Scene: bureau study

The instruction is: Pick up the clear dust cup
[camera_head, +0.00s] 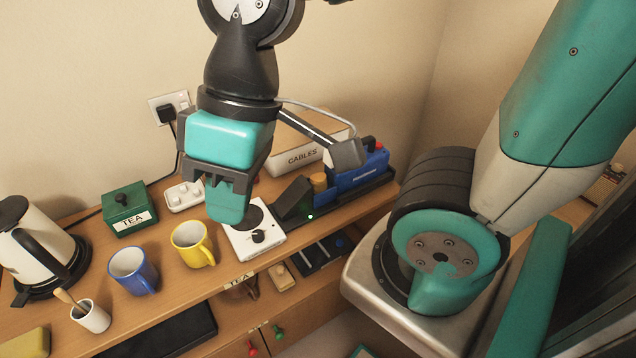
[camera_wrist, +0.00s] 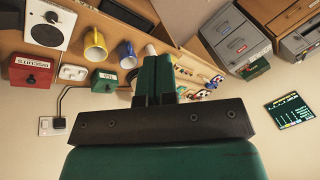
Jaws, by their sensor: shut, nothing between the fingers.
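I cannot make out a clear dust cup for certain in either view. A blue appliance (camera_head: 358,174) with a red part on top lies on a dark base at the back right of the desk in the head view. A small tan cylinder (camera_head: 318,182) stands at its left end, beside a dark slanted block (camera_head: 294,198) with a green light near it. My gripper (camera_head: 229,212) points down above the white square unit with a dark disc (camera_head: 258,236), left of the appliance. Its green fingers are together and empty; they also show in the wrist view (camera_wrist: 155,80).
A yellow mug (camera_head: 193,246), blue mug (camera_head: 133,272), green TEA box (camera_head: 130,212) and kettle (camera_head: 32,242) stand on the left. A CABLES box (camera_head: 302,157) stands against the wall. Below the desktop is a shelf with a dark tray (camera_head: 322,254). A red BISCUITS box (camera_wrist: 32,70) shows.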

